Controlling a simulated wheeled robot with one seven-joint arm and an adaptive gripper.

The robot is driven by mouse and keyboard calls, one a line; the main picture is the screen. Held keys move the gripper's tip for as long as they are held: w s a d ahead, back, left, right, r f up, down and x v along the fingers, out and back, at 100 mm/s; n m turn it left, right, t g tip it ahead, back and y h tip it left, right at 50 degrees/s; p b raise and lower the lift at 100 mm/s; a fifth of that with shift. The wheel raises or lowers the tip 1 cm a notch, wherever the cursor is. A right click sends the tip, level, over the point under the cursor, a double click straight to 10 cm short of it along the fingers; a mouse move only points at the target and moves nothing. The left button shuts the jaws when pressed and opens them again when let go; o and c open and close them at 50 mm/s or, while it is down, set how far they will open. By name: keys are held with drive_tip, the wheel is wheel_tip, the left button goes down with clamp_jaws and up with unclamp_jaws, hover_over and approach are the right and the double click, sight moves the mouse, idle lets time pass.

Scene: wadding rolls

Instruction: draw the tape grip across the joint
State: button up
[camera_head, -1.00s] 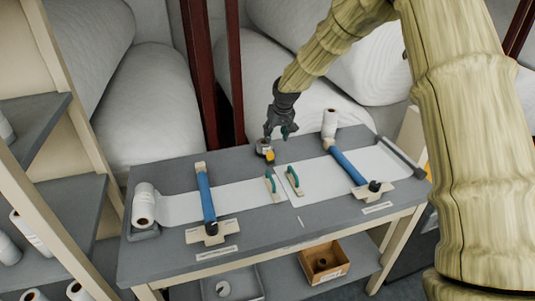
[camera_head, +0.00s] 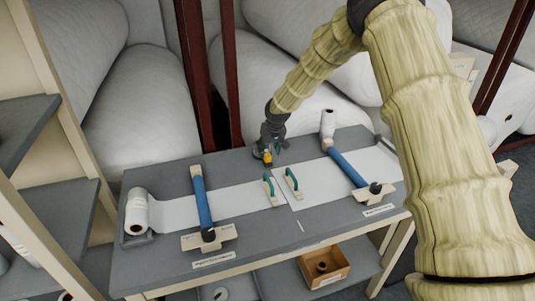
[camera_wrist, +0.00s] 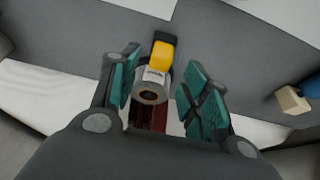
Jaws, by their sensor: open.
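The tape grip (camera_head: 267,156), yellow and black with a tape roll, stands on the grey table behind the joint. My gripper (camera_head: 271,146) is right over it with its fingers pointing down. In the wrist view the tape grip (camera_wrist: 161,60) shows between the teal finger pads of my open gripper (camera_wrist: 163,80), with gaps on both sides. The joint (camera_head: 281,190) runs between the left white sheet (camera_head: 235,199) and the right white sheet (camera_head: 320,180). A teal-handled block (camera_head: 270,190) lies left of the joint and another (camera_head: 292,184) lies right of it.
A blue bar (camera_head: 203,202) crosses the left sheet, and another (camera_head: 348,168) crosses the right sheet. A white roll (camera_head: 137,213) lies at the left end. The table's front middle is mostly clear.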

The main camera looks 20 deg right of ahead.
sight(268, 155)
drive_tip(key=shift+p+x, duration=0.75)
drive_tip(key=shift+x, duration=1.7)
clamp_jaws()
